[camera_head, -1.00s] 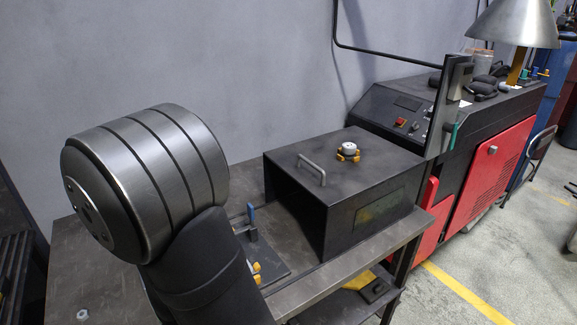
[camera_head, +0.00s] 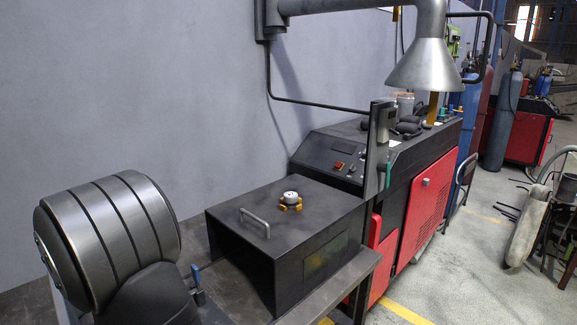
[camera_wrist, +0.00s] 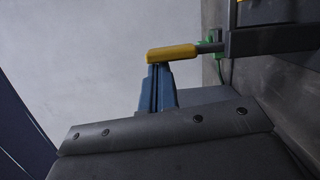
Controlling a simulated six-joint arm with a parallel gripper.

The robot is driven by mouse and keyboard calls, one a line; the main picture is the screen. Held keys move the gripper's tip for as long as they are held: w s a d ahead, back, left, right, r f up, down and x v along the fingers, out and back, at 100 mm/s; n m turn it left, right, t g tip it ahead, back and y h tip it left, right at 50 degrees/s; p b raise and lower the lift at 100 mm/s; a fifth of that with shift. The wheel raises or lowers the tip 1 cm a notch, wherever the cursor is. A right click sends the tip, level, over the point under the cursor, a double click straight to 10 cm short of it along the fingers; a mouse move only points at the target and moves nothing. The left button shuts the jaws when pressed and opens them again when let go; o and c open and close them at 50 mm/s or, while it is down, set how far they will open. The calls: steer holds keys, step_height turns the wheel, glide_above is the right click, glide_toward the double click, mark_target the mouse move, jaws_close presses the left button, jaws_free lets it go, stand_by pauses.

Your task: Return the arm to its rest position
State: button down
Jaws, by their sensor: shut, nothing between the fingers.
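My gripper (camera_wrist: 160,70) shows in the wrist view as two narrow blue fingers side by side, closed together with nothing visible between them. They rise behind a dark bolted plate that fills the bottom of that view. A yellow bar on a grey rod (camera_wrist: 172,53) lies across the view at the fingertips; I cannot tell whether it touches them.
A black open-fronted box (camera_head: 300,235) with a handle (camera_head: 255,222) and a white-topped yellow part (camera_head: 291,200) stands on the bench right of my arm. A red and black machine (camera_head: 422,205) and a grey extraction hood (camera_head: 423,65) are behind, at right.

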steer(key=shift+s+a+f+n, duration=0.4)
steer(key=shift+s+a, duration=0.1)
